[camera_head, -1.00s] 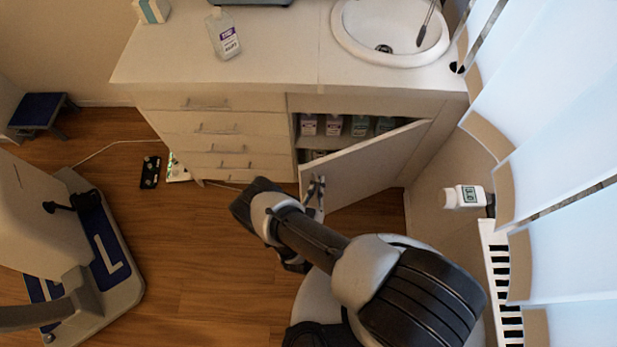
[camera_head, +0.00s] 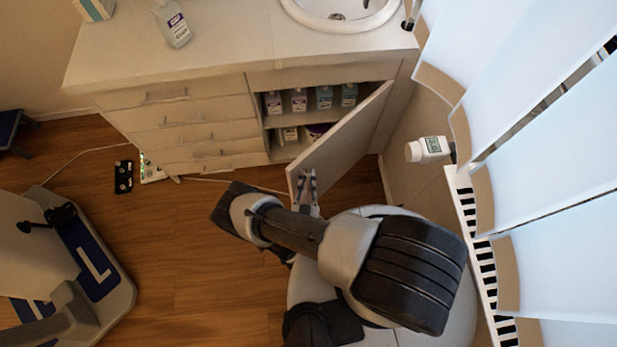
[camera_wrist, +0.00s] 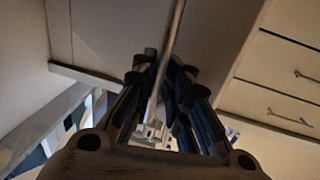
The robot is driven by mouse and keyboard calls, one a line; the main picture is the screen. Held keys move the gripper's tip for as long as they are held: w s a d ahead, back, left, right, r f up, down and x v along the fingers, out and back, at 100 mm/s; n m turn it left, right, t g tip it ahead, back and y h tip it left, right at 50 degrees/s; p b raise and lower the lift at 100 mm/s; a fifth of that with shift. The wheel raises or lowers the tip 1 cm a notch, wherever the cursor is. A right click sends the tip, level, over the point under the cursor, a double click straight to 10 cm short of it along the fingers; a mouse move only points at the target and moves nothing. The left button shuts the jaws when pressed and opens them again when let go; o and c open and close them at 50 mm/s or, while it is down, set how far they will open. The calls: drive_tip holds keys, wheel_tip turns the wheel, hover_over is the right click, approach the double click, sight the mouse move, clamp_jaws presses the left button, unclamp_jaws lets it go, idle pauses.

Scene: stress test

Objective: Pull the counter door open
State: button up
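The counter door (camera_head: 345,145) is a pale panel under the sink, hinged at its right side and standing well open into the room. Its free left edge points toward my arm. My gripper (camera_head: 307,181) is at the door's outer face near that free edge. In the wrist view, the gripper's dark fingers (camera_wrist: 163,72) lie close on both sides of the slim metal door handle (camera_wrist: 173,35) and appear shut on it. The cabinet opening (camera_head: 258,115) shows shelves with several bottles (camera_head: 299,100). The lower shelf is partly hidden by the door.
Closed drawers (camera_head: 185,115) are left of the opening. A white radiator (camera_head: 474,235) with a thermostat valve (camera_head: 428,149) and blinds (camera_head: 520,110) stand right. A scale-like device (camera_head: 105,270) stands at the left.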

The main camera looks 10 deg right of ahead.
drive_tip(key=o, duration=0.4)
drive_tip(key=shift+w, duration=0.1)
idle(0.3)
